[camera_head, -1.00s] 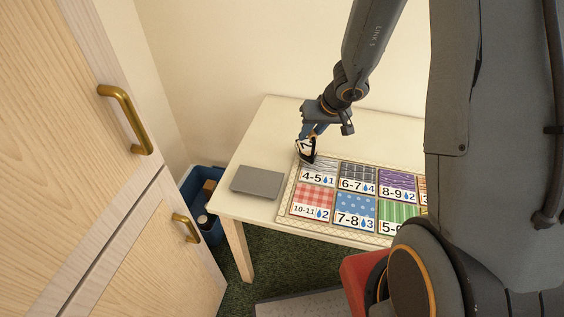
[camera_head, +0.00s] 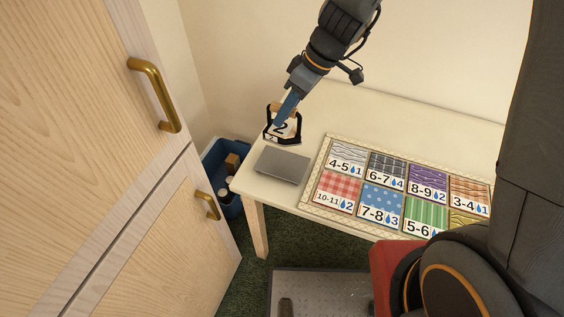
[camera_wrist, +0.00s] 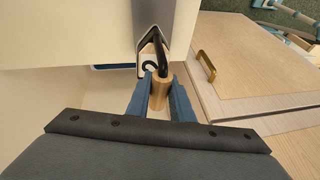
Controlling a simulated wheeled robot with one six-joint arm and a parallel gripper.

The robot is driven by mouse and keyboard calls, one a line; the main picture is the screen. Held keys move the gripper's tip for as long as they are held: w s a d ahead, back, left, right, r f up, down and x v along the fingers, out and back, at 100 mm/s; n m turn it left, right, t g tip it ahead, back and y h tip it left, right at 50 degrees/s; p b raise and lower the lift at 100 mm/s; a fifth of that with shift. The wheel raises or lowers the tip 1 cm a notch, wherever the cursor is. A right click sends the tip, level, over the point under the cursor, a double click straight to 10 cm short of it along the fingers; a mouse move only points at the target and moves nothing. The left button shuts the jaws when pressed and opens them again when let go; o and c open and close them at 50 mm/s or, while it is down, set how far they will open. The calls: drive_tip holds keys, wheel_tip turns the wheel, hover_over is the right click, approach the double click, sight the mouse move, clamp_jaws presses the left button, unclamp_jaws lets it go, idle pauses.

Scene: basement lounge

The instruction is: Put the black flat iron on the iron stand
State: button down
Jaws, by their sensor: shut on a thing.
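The black flat iron (camera_head: 293,137), with a pale face marked 2, is at the back left of the table in the head view. My gripper (camera_head: 281,118) is shut on it; in the wrist view the blue fingers (camera_wrist: 162,98) close around its wooden handle (camera_wrist: 160,88). The iron is tilted and appears just behind the flat grey plate, which looks like the iron stand (camera_head: 283,166). I cannot tell whether the iron touches the table or hangs above it.
A patterned mat with numbered fabric squares (camera_head: 316,192) covers the table (camera_head: 375,107) right of the plate. A blue bin (camera_head: 213,160) stands on the floor left of the table. A wooden cabinet with brass handles (camera_head: 155,95) fills the left.

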sight(283, 142)
drive_tip(key=shift+s+a+n, duration=0.3)
drive_tip(key=shift+s+n, duration=0.1)
drive_tip(key=shift+s, duration=0.05)
drive_tip(key=shift+s+f, duration=0.15)
drive_tip(key=shift+f, duration=0.15)
drive_tip(key=shift+f+p, duration=0.9)
drive_tip(key=shift+f, duration=3.6)
drive_tip(key=shift+f, duration=0.15)
drive_tip(key=c, duration=1.6)
unclamp_jaws()
drive_tip(key=shift+o, duration=0.2)
